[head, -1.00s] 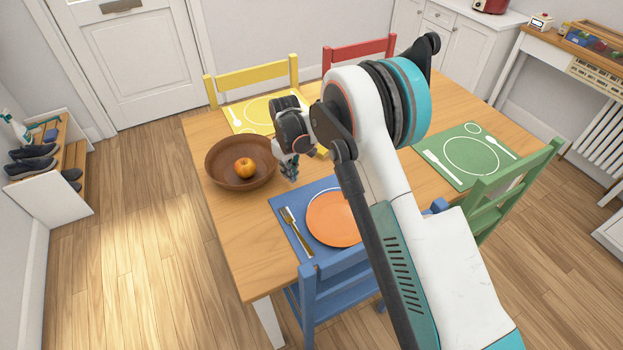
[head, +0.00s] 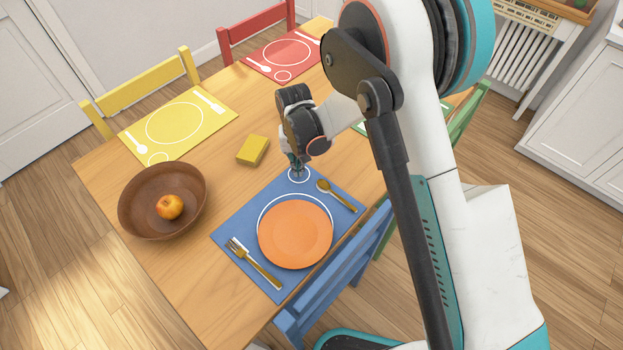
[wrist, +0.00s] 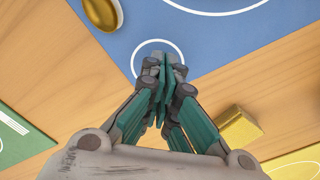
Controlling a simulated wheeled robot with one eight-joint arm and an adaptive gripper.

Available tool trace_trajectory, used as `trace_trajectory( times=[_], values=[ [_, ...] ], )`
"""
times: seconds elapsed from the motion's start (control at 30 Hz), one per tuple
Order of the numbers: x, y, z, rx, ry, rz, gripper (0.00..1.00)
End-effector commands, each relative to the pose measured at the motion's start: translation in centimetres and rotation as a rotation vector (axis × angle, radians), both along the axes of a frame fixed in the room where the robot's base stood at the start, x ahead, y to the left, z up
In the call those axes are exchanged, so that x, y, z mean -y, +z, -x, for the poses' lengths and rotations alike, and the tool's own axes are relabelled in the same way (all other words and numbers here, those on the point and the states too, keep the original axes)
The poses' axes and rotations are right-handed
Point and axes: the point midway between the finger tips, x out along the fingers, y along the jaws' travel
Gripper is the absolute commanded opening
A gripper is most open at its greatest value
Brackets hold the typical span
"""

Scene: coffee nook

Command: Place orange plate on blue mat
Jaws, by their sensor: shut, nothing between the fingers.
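The orange plate (head: 295,234) lies flat on the blue mat (head: 238,222), mostly over the mat's large white circle outline, whose far edge shows past the plate. The blue mat also shows in the wrist view (wrist: 215,45). My gripper (head: 296,172) is shut and empty, its fingertips over or near the small white circle at the mat's far corner, apart from the plate. In the wrist view my shut fingers (wrist: 165,75) point at that small circle. The plate does not show in the wrist view.
A fork (head: 253,263) and a spoon (head: 336,195) lie on the mat beside the plate. A brown bowl (head: 135,206) holds an orange fruit (head: 170,207). A yellow block (head: 252,150) lies beyond the mat. A blue chair (head: 345,275) stands at the near edge.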

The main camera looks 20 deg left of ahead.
Motion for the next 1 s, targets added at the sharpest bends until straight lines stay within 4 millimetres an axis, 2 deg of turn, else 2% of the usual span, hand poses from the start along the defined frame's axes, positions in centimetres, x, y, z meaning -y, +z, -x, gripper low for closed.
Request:
trace_trajectory(
  times=[0.17,0.67,0.77,1.0],
  values=[
    [0.8,-0.1,2.2,0.000,0.002,0.000,0.00],
    [3.9,-0.1,11.2,0.000,0.003,0.000,0.00],
    [3.9,-1.3,11.0,0.000,0.002,0.000,0.00],
    [3.8,-1.7,11.0,0.000,0.003,0.000,0.00]
  ],
)
